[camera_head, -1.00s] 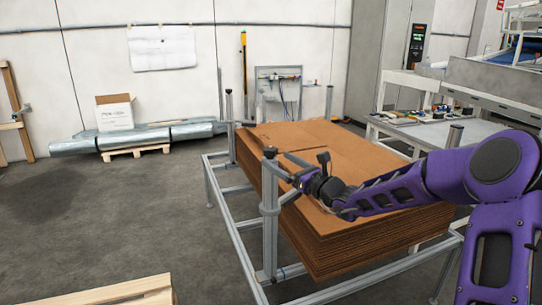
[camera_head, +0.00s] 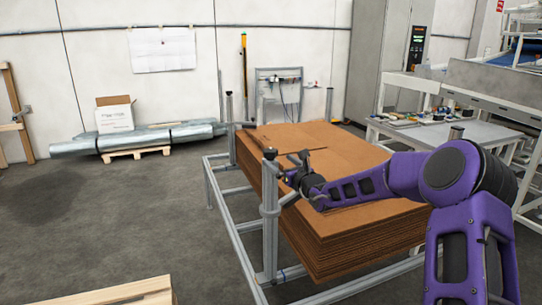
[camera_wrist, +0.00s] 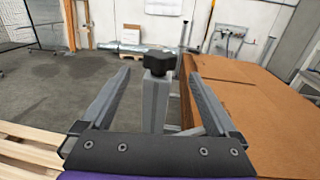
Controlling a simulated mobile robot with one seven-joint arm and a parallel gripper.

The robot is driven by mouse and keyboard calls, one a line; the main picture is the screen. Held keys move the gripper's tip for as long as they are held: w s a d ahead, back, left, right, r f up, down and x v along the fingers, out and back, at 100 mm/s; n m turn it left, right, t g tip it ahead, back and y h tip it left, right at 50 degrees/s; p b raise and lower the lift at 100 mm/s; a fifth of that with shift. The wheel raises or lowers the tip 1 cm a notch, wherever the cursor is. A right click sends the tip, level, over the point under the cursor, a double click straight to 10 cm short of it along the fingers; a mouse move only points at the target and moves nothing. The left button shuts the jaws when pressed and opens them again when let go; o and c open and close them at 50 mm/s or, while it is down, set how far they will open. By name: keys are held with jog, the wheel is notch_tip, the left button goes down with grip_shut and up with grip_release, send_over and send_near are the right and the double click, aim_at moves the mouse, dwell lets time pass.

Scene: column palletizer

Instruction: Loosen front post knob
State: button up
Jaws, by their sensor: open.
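The front post (camera_head: 270,215) is a grey upright at the near left corner of the pallet frame. Its black knob (camera_wrist: 159,62) sits on the post's top, in the middle of the wrist view; in the head view the knob (camera_head: 270,153) is small and dark. My gripper (camera_wrist: 156,70) is open, one finger on each side of the knob and post, with visible gaps on both sides. In the head view my gripper (camera_head: 286,172) is just right of the post top, partly hidden by my wrist.
A tall stack of brown cardboard sheets (camera_head: 345,245) fills the frame right of the post. A grey metal rail frame (camera_head: 228,232) surrounds it. Wooden pallet slats (camera_wrist: 30,150) lie at lower left. Open grey floor (camera_head: 110,215) spreads to the left.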

aim_at(274, 157)
jog(key=x, duration=0.6)
jog(key=shift+w+a, duration=0.15)
jog(key=shift+w, duration=0.1)
jog(key=c, duration=1.4)
jog(key=shift+o, duration=0.2)
jog(key=shift+r+p, duration=0.1)
jog(key=shift+p, duration=0.25)
